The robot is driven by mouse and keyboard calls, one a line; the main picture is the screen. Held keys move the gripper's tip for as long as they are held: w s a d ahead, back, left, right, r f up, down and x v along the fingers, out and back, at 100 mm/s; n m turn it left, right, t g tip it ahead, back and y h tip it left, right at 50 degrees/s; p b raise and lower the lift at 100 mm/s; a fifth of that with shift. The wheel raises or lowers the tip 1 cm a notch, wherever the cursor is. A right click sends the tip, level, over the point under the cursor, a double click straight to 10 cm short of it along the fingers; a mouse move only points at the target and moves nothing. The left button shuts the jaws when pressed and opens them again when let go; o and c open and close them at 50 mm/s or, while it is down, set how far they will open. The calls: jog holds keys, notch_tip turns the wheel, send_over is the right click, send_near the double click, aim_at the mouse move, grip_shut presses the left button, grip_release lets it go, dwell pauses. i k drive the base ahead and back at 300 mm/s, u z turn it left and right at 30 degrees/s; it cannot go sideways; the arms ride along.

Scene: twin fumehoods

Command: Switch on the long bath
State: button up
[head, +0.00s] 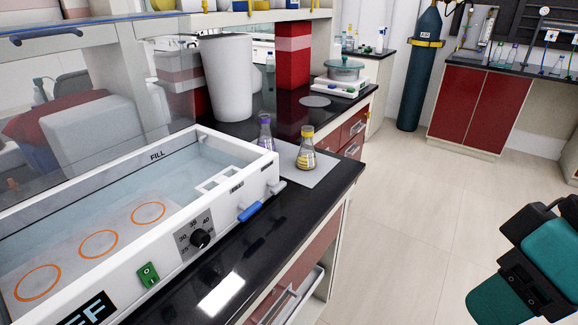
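The long bath (232,174) is a white open tank of water at the lower left, with its near left part cut off. Orange rings mark its floor and FILL is printed on its far rim. Its front panel has a green rocker switch (148,275), a black dial (200,238) with a temperature scale, and a dark display (87,310). The visible part of the display reads "FF"; its left end is out of frame. A blue-handled tap (250,211) is at the right end. A teal and black part of my arm shows at the lower right, apart from the bath; my gripper's fingers are not visible.
Two flasks, purple (265,133) and yellow (306,150), stand on a pale mat (318,172) beyond the bath's right end. A black bench edge (290,236) runs along the front. A glass sash (80,90) is behind the bath. The floor (420,220) to the right is clear.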

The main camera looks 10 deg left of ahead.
aim_at(147, 273)
jog(key=u, duration=1.1)
jog(key=k, duration=0.5)
jog(key=u, duration=1.1)
jog(key=i, duration=0.6)
jog(key=z, duration=0.05)
